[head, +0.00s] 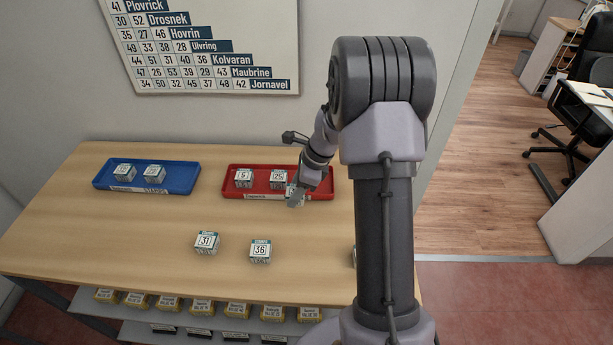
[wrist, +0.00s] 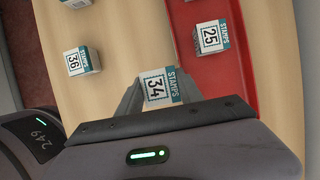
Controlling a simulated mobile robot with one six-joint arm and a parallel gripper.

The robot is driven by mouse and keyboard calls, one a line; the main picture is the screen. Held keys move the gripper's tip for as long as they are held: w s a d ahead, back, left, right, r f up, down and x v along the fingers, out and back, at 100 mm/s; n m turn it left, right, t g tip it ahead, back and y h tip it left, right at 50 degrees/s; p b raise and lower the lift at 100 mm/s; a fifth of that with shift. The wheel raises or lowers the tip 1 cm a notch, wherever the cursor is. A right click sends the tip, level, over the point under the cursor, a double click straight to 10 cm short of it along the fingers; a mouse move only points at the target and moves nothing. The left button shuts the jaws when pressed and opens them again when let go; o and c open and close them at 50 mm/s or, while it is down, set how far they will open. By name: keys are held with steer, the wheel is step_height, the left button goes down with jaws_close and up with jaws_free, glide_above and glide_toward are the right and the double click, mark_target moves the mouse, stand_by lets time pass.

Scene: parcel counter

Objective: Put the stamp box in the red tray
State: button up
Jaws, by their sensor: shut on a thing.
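My gripper (wrist: 160,95) is shut on a stamp box marked 34 (wrist: 156,86), white with a teal STAMPS band. In the head view the held box (head: 297,191) shows partly behind my gripper, by the front edge of the red tray (head: 325,193). In the wrist view the held box overlaps the near edge of the red tray (wrist: 205,82); its height above the tray or counter is hard to tell. A stamp box marked 25 (head: 279,178) and another stamp box (head: 243,178) to its left sit in the red tray.
A blue tray (head: 186,182) with two stamp boxes (head: 139,172) stands at the left. Boxes marked 31 (head: 207,242) and 36 (head: 260,251) stand on the wooden counter (head: 130,240). Yellow boxes (head: 237,310) line a shelf below. My arm hides the counter's right part.

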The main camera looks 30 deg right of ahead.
steer(key=w+d, duration=0.1)
steer(key=d, duration=0.2)
steer(key=w+d, duration=0.2)
steer(key=d, duration=0.1)
steer(key=w+d+f+b, duration=0.1)
steer(key=w+d, duration=0.1)
steer(key=d, duration=0.1)
steer(key=shift+d+f, duration=0.1)
steer(key=shift+d, duration=0.1)
steer(key=shift+w+d+f, duration=0.1)
steer(key=shift+d, duration=0.15)
step_height(320, 180, down, 3)
steer(key=shift+f+b, duration=0.2)
steer(key=shift+b, duration=0.7)
steer(key=shift+r, duration=0.15)
steer(key=o, duration=1.4)
steer(key=shift+f, duration=0.2)
